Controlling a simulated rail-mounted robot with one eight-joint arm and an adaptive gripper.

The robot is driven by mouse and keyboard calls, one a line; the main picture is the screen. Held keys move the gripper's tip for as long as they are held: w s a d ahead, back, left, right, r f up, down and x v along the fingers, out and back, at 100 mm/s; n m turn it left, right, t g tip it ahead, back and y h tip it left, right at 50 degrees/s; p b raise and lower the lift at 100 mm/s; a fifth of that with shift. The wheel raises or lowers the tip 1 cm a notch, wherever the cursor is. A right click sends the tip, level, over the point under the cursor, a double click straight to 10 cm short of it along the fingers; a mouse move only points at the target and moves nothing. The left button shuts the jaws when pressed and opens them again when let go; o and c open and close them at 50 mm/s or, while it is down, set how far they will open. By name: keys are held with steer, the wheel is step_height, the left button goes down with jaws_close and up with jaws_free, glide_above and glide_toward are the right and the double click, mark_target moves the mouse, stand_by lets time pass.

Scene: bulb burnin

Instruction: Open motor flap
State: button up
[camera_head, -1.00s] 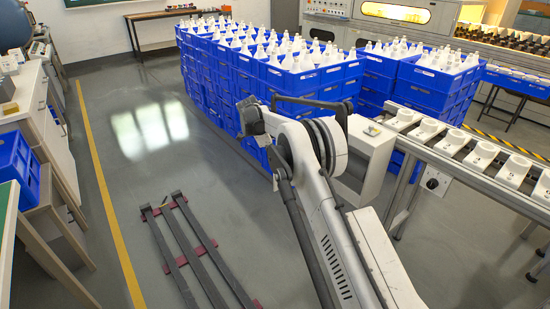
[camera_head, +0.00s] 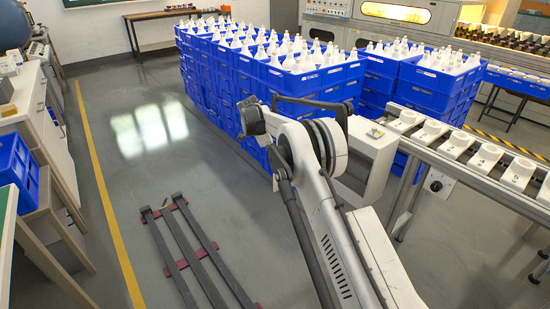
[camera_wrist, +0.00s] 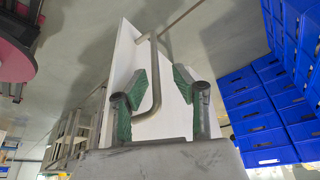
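The motor housing appears to be the white box (camera_head: 371,150) at the near end of the conveyor in the head view, partly hidden by my arm. In the wrist view a white panel (camera_wrist: 121,55) with a bent metal rod handle (camera_wrist: 155,75) stands ahead of my gripper. I take this panel for the flap, but its edges are partly hidden. My gripper (camera_wrist: 160,80) is open, its green-padded fingers apart on either side of the rod's lower part. I cannot tell whether a finger touches the rod. The gripper cannot be made out in the head view.
Stacked blue crates (camera_head: 300,85) of white bulbs stand close behind my arm; crates also fill the wrist view's right side (camera_wrist: 265,125). The conveyor (camera_head: 485,175) carries white holders to the right. Dark floor rails (camera_head: 185,250) lie left of my arm, with open floor beyond.

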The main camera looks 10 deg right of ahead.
steer(key=v, duration=1.2)
steer(key=shift+r, duration=0.1)
